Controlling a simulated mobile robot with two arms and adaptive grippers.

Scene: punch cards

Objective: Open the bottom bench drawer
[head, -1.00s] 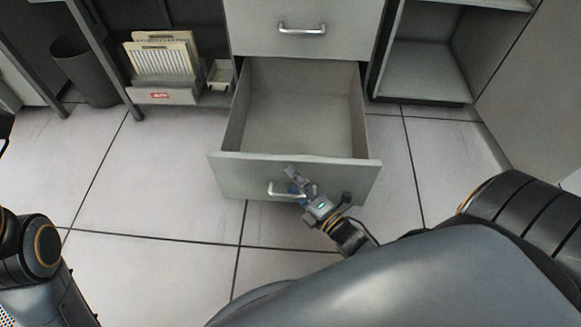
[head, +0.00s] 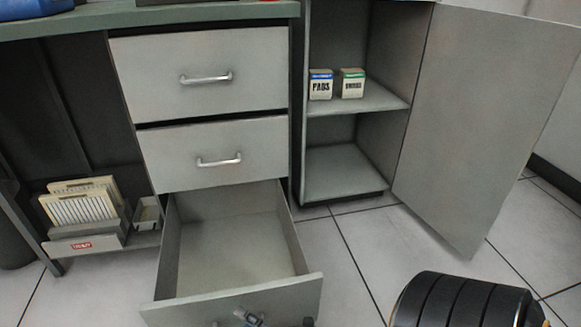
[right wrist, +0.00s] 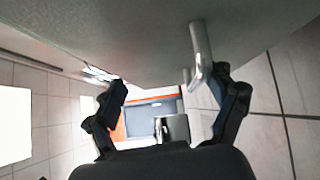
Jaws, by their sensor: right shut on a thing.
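The bottom bench drawer (head: 235,252) is pulled well out in the head view, and its inside looks empty. Its front panel (head: 190,310) runs along the lower edge of the picture. My right gripper (head: 250,317) is at that panel, mostly cut off by the frame edge. In the right wrist view my right gripper (right wrist: 168,95) is shut on the drawer's metal handle (right wrist: 201,50), which lies against the right finger. The grey drawer front (right wrist: 130,40) fills the top of that view. My left gripper is not in view.
Two upper drawers (head: 200,75) are shut. An open cabinet (head: 345,160) to the right holds two small boxes (head: 335,85), its door (head: 475,130) swung wide. A card rack (head: 85,245) stands at left. Tiled floor (head: 350,255) is clear right of the drawer.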

